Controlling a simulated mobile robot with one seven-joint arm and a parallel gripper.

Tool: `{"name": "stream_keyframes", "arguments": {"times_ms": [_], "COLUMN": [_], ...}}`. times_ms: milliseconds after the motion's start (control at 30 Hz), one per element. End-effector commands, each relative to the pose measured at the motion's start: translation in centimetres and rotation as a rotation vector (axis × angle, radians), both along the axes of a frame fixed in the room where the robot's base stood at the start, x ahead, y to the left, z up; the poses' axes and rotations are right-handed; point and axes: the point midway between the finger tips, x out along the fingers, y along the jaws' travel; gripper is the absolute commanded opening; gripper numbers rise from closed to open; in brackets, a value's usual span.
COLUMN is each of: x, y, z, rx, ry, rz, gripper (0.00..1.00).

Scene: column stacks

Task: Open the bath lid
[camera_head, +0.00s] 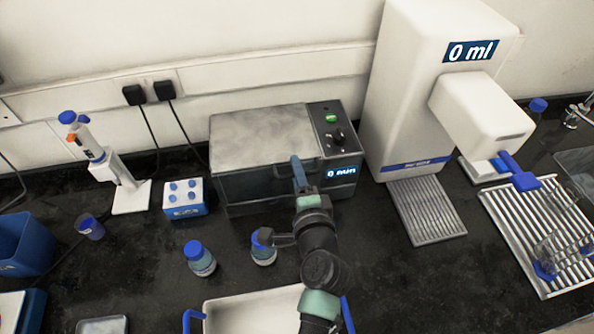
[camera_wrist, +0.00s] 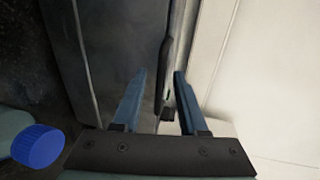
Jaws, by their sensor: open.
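The bath (camera_head: 265,190) is a grey metal box at the back of the black bench, with a control panel at its right that reads 0 min. Its lid (camera_head: 255,135) lies flat and shut on top. My gripper (camera_head: 297,163) is at the bath's front upper edge, right of the middle. In the wrist view my gripper (camera_wrist: 160,90) is open, its two blue fingers apart. A dark handle-like bar (camera_wrist: 165,55) shows beyond the fingertips, in line with the gap; whether it is between them I cannot tell. My arm hides part of the bath's front.
Two blue-capped bottles (camera_head: 200,258) (camera_head: 263,248) stand in front of the bath, the right one close to my arm. A blue-and-white rack (camera_head: 184,198) is left of the bath. A tall white dispenser (camera_head: 408,110) stands close on its right. A white tray (camera_head: 250,312) lies in front.

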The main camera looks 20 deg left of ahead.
Motion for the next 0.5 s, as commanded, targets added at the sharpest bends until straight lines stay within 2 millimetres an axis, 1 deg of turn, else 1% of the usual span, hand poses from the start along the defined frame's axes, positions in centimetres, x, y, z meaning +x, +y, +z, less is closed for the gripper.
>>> {"name": "stream_keyframes", "arguments": {"times_ms": [200, 233, 433, 467, 500], "x": [0.02, 0.02, 0.01, 0.01, 0.00], "y": [0.06, 0.06, 0.04, 0.04, 0.04], "z": [-0.02, -0.01, 0.00, -0.01, 0.00], "rx": [0.000, 0.000, 0.000, 0.000, 0.000], "ry": [0.000, 0.000, 0.000, 0.000, 0.000], "rz": [0.001, 0.001, 0.001, 0.001, 0.001], "gripper": [0.42, 0.40, 0.04, 0.00, 0.00]}}
